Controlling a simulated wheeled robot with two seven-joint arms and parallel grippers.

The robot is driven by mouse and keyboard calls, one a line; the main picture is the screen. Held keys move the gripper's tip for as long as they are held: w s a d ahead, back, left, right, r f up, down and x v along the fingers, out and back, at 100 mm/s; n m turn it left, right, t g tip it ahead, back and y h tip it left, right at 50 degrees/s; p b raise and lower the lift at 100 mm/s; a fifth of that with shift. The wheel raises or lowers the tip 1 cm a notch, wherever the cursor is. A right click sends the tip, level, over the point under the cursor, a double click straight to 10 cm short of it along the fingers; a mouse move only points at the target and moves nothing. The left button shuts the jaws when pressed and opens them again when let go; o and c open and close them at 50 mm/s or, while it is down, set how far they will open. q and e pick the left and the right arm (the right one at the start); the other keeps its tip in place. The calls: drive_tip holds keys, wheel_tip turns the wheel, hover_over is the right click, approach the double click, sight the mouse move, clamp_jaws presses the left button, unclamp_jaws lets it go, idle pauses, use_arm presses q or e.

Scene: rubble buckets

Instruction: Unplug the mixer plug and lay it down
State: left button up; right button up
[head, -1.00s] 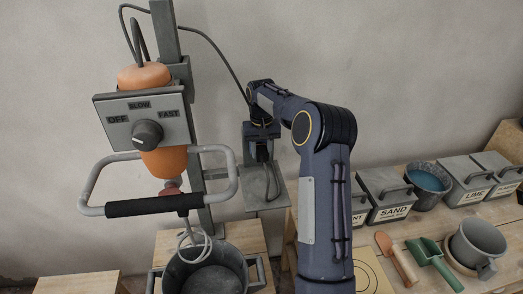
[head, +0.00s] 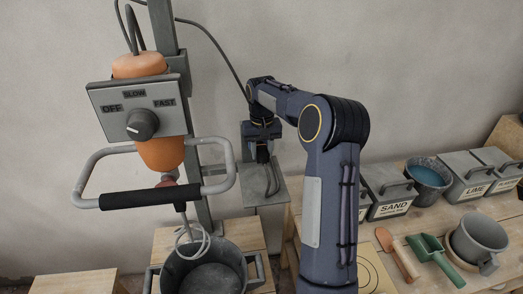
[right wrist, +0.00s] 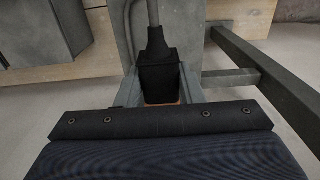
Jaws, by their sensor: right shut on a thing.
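The mixer (head: 139,110) is an orange-bodied machine on a grey column at the left, with a dial plate reading OFF, SLOW and FAST. Its dial (head: 142,124) and black-gripped handlebar (head: 150,198) face me. My right gripper (head: 264,150) points down over a grey plate beside the column. In the right wrist view its grey jaws are shut on the black plug (right wrist: 158,78), whose grey cable (right wrist: 153,14) runs up out of the picture. A bit of orange shows between the jaws below the plug. Whether the plug sits in a socket cannot be told. My left gripper is out of view.
A grey plate (head: 266,192) lies under the gripper. A dark bucket (head: 207,283) stands below the whisk. On the bench at right are the SAND box (head: 393,205), LIME box (head: 471,187), blue-filled bucket (head: 429,180), green scoop (head: 436,256), trowel (head: 398,255) and grey mug (head: 482,236).

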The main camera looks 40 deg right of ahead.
drive_tip(key=shift+s, duration=0.1)
idle(0.3)
drive_tip(key=shift+s+a+b, duration=0.3)
drive_tip(key=shift+s+b, duration=0.1)
drive_tip(key=shift+b, duration=0.1)
drive_tip(key=shift+s+a, duration=0.2)
drive_tip(key=shift+s, duration=0.2)
